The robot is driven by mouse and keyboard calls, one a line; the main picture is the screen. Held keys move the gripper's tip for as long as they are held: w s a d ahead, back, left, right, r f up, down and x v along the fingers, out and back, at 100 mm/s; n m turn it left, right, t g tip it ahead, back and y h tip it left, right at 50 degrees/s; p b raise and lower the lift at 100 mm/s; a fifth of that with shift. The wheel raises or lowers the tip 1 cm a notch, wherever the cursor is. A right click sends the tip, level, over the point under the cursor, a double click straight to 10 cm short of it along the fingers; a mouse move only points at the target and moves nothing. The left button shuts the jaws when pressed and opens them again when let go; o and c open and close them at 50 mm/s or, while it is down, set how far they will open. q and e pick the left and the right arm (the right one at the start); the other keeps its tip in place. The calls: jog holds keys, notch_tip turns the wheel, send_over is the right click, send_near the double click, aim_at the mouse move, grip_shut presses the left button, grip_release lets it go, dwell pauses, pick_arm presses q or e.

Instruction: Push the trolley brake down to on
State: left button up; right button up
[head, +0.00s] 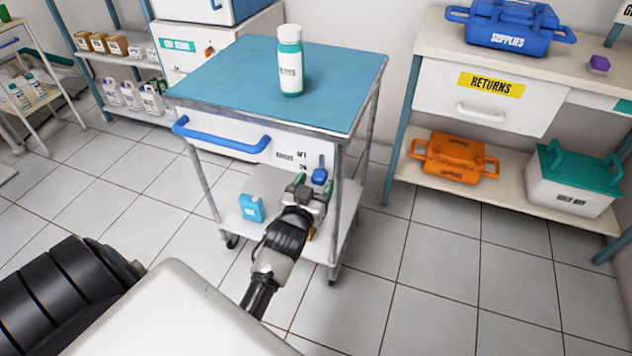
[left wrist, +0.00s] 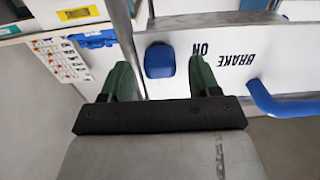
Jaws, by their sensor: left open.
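The trolley (head: 345,115) has a blue top and a white front panel with a blue drawer handle (head: 222,138). The blue brake lever (head: 319,176) is on the panel's right end, beside small printed marks. My left gripper (head: 314,186) is open just in front of it. In the left wrist view, upside down, the blue lever (left wrist: 160,60) shows between the green fingertips, beside the words ON and BRAKE. I cannot tell whether a finger touches it. My right gripper is not in view.
A white bottle with a green label (head: 290,62) stands on the trolley top. A blue carton (head: 251,208) is on its lower shelf. A trolley post (head: 338,205) is close to the gripper's right. The floor right of the trolley is clear, before the returns bench (head: 440,45).

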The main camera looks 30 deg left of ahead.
pick_arm(q)
jog(key=p+v, duration=0.1)
jog(key=v, duration=0.9)
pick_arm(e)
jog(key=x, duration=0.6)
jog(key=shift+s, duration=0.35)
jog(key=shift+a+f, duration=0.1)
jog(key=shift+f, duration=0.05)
